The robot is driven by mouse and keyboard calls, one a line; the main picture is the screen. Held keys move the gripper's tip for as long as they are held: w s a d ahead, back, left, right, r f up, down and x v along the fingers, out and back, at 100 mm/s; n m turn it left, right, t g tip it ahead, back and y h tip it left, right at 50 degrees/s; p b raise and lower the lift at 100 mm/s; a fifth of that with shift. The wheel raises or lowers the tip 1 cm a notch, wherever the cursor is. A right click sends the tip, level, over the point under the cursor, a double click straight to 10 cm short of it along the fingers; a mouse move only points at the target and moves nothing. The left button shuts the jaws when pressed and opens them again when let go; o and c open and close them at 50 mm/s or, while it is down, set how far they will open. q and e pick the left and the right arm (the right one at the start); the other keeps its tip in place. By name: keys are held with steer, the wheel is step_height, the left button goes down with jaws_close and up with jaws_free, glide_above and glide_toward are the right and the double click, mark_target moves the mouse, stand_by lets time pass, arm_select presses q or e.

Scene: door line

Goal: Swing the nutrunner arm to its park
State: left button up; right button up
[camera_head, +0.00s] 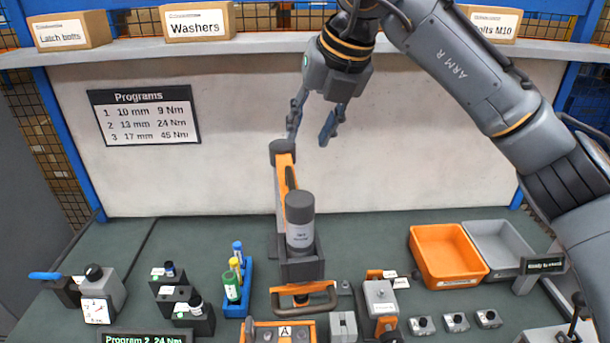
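The nutrunner arm (285,178) is an orange and black boom. It reaches from a grey joint at the back toward the front of the bench. My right gripper (311,133) is open and empty, pointing down in front of the back panel. Its fingers appear just above the joint, one to each side of it or to its right; contact cannot be told. No park is clearly marked. My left gripper is not in view.
An orange bin (447,256) and a grey bin (497,249) stand at right. A socket rack (237,284) is left of the nutrunner. An orange fixture (280,333) and a small orange-grey device (380,302) are at the front. A shelf (240,46) with boxes crosses above.

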mark_target(292, 183)
steer(key=p+x, duration=0.1)
steer(key=x, duration=0.3)
steer(key=p+x, duration=0.2)
steer(key=x, duration=0.2)
steer(key=p+x, duration=0.1)
steer(key=x, duration=0.3)
steer(key=shift+w+d+f+p, duration=0.2)
steer(key=shift+p, duration=0.2)
steer(key=shift+w+a+f, duration=0.1)
steer(key=shift+w+f, duration=0.1)
steer(key=shift+f, duration=0.3)
jaws_close()
